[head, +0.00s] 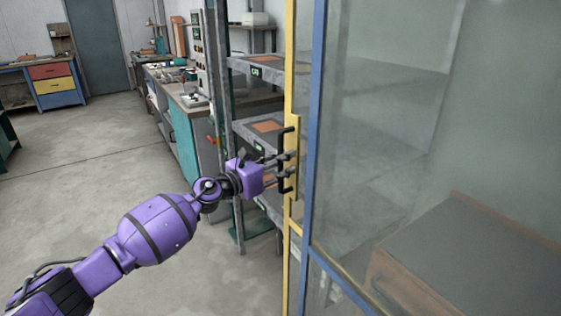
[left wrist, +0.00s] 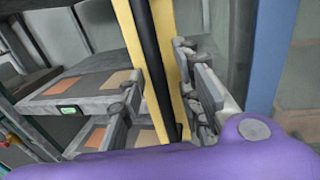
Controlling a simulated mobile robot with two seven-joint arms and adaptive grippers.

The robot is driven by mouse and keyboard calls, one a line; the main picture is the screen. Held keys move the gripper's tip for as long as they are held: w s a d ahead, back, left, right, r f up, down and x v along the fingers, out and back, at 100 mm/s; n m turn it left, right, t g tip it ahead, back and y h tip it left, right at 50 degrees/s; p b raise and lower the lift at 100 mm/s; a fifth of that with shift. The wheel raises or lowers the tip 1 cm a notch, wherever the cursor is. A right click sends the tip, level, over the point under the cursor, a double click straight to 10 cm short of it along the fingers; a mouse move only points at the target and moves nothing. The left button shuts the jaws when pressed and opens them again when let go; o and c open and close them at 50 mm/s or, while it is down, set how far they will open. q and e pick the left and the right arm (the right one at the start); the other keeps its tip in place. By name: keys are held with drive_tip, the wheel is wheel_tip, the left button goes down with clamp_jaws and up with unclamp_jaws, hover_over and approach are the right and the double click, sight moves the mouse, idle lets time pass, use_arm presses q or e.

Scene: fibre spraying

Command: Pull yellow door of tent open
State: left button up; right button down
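The yellow door frame (head: 297,80) of the tent stands upright beside a blue post (head: 315,110). It shows almost edge-on, close to the post, and I cannot tell if it is ajar. Its black handle (head: 284,186) is a vertical bar on the yellow edge. My purple left gripper (head: 280,168) reaches the handle from the left. In the left wrist view, the handle (left wrist: 150,60) passes between the two grey fingers of my left gripper (left wrist: 160,105), against the yellow frame (left wrist: 140,45). The fingers are apart with gaps at the bar. My right gripper is not in view.
Clear tent panels (head: 390,110) fill the right side, with a brown-edged box (head: 460,255) behind them. A grey shelf rack (head: 255,130) stands just behind the handle. Workbenches (head: 180,110) line the back. The concrete floor (head: 90,180) at left is free.

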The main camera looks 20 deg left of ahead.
use_arm(q)
drive_tip(key=v, duration=1.2)
idle(0.3)
